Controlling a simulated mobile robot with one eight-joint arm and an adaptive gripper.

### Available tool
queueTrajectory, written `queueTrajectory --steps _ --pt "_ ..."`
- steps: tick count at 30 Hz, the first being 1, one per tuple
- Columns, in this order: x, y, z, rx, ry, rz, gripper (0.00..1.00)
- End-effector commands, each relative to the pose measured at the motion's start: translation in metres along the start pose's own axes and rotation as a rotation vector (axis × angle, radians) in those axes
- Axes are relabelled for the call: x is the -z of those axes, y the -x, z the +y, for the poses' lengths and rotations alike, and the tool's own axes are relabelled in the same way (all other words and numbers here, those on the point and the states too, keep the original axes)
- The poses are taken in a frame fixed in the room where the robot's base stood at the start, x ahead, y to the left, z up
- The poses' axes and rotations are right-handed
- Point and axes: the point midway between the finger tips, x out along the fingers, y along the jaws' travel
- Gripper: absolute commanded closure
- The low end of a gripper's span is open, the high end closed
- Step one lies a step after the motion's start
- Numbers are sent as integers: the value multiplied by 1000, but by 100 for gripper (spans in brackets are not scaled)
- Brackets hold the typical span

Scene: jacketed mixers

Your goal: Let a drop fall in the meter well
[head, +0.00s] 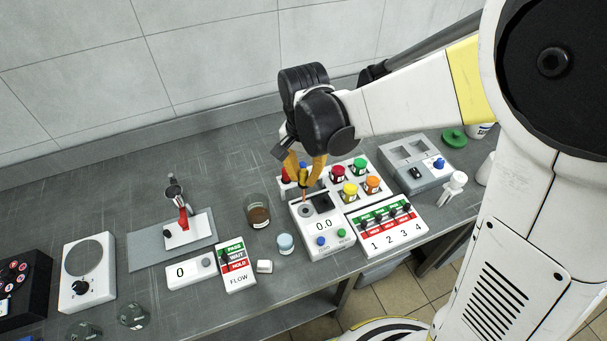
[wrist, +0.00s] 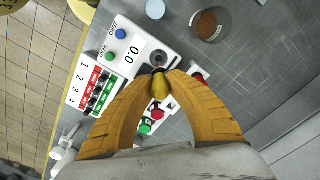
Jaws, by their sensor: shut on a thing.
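The meter (head: 325,240) is a white box with a 0.0 display, a blue button and a green button. Its round grey well (head: 305,211) is on the top face at the left; the well also shows in the wrist view (wrist: 158,60). My gripper (head: 304,180), with yellow-orange fingers, is shut on a small dropper, whose yellowish bulb (wrist: 159,88) shows between the fingertips in the wrist view. The dropper points down, with its tip over or very near the well. I cannot tell whether the tip touches it, and no drop is visible.
A rack with red, green, yellow and orange capped vials (head: 350,188) stands behind the meter. A beaker of brown liquid (head: 258,212) and a small blue-white jar (head: 285,244) are to its left. A numbered panel (head: 386,228) adjoins its right side.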

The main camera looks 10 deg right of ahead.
Motion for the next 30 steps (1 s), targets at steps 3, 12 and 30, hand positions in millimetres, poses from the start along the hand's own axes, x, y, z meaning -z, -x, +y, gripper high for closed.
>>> queueTrajectory --steps 3,12,30 --pt "0 -3 0 0 0 0 97" --pt "0 -12 0 0 0 0 97" --pt "0 -32 0 0 0 0 97"
